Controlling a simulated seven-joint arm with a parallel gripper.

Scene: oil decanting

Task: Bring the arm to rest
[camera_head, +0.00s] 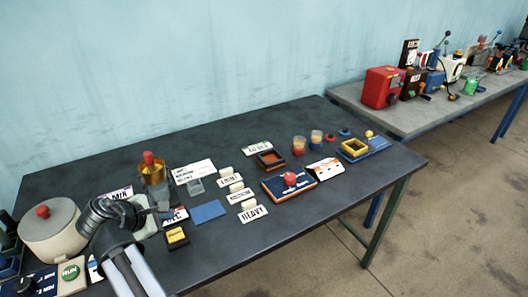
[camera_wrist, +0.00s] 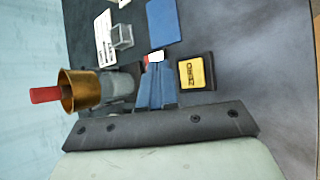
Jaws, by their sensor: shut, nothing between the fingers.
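My gripper (camera_head: 158,209) is at the front left of the dark table (camera_head: 330,125), low over the things there. In the wrist view its blue fingers (camera_wrist: 155,62) are together with nothing between them. A brass cup with a red knob (camera_head: 151,168) stands just behind the gripper; it also shows at the left of the wrist view (camera_wrist: 82,90). A black and yellow ZERO block (camera_head: 177,236) lies just in front of it and shows to the right of the fingers (camera_wrist: 196,72). The gripper's height above the table is hard to tell.
A cream pot with a red knob (camera_head: 50,230) and a green RUN button (camera_head: 70,272) are left of my arm. A blue pad (camera_head: 208,211), LIGHT, MEDIUM and HEAVY signs (camera_head: 254,214) and a red-knobbed box (camera_head: 290,183) lie rightward. The table's front right is clear.

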